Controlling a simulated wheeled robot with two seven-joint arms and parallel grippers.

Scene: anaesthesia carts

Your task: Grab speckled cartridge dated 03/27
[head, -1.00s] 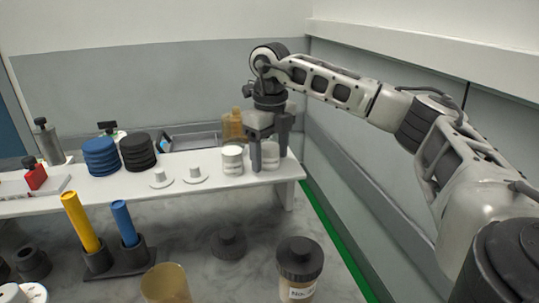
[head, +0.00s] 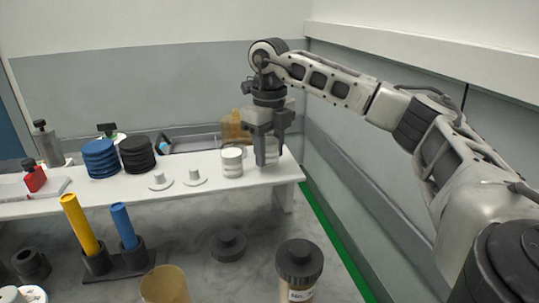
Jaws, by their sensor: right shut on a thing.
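My right gripper (head: 268,150) is shut on a pale cylindrical cartridge (head: 272,146) near the right end of the white shelf (head: 210,173). The gripper points straight down, and its near finger hides much of the cartridge. A second white cartridge (head: 232,162) with darker bands stands upright on the shelf, just left of the held one and apart from it. Speckles and dates cannot be made out on either at this size. My left gripper is not in view.
Below are a dark-lidded jar (head: 299,263) and yellow (head: 80,222) and blue (head: 124,225) tubes in holders.

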